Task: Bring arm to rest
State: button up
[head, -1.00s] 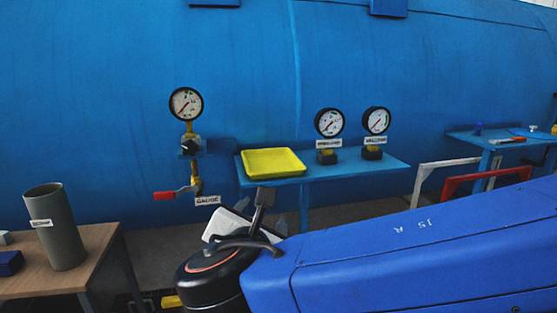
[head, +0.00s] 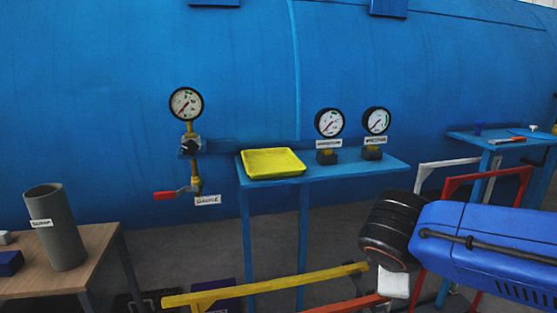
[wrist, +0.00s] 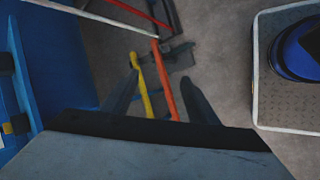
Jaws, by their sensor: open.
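My blue arm (head: 490,245) with its black joint (head: 390,230) is at the lower right of the head view, in front of the blue autoclave (head: 90,100). My gripper (wrist: 160,97) shows in the wrist view with its two dark fingers apart. Nothing is held between them. Floor and the rails lie beyond the fingers. In the head view I cannot make out the fingers.
A yellow tray (head: 272,163) and two gauges stand on a blue shelf (head: 350,168). A gauge (head: 186,104) with a red-handled valve (head: 175,193) is at left. A grey cylinder (head: 57,230) stands on a wooden table (head: 97,240). Yellow (head: 265,287) and red (head: 487,178) rails stand low near my arm.

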jog(key=s+d+f+m+g+y, duration=0.1)
jog(key=s+d+f+m+y, duration=0.3)
jog(key=s+m, duration=0.4)
jog(key=d+f+m, duration=0.1)
jog(key=m, duration=0.5)
jog(key=shift+s, duration=0.15)
